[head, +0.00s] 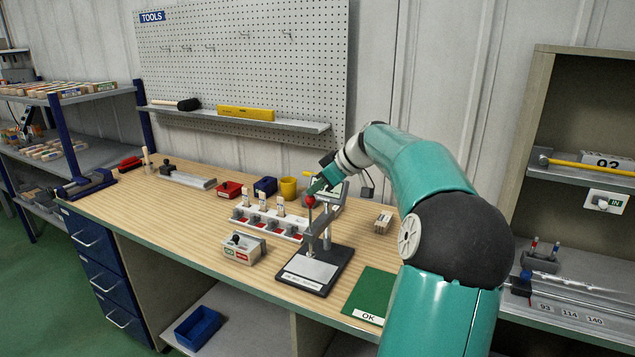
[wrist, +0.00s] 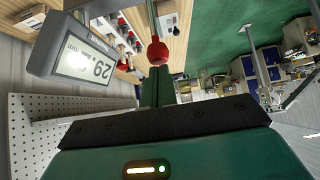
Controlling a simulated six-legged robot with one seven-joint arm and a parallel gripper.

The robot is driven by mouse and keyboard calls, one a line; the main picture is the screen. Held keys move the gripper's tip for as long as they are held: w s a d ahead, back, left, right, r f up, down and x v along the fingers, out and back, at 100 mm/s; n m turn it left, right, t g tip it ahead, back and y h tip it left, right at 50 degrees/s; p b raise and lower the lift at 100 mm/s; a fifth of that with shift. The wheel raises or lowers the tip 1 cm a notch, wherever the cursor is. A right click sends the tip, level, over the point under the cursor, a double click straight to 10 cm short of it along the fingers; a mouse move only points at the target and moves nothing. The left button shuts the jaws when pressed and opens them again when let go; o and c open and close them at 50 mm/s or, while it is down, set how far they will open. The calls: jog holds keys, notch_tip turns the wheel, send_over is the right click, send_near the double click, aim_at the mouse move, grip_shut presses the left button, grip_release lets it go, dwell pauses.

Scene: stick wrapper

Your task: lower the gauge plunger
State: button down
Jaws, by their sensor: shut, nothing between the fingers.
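The gauge stands on the bench with a dark base (head: 316,270) and an upright post. Its plunger has a red ball knob (head: 310,201), which also shows in the wrist view (wrist: 158,53). The gauge's grey display head (wrist: 85,62) shows digits starting with 29, sideways in the wrist view. My gripper (head: 318,186) is shut and empty, just above the red knob in the head view. In the wrist view its narrow shut fingers (wrist: 152,85) reach up beside the knob. I cannot tell whether they touch it. My arm covers part of the bench to the right.
A white rack (head: 268,219) with several red-marked slots stands behind the gauge. A small block with green and red labels (head: 242,248) is left of it, and a green OK mat (head: 372,293) is right. A yellow cup (head: 288,188) stands behind. The bench's front left is clear.

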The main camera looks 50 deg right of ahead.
jog(key=shift+w, duration=0.1)
jog(key=shift+f, duration=1.3)
jog(key=shift+r, duration=0.1)
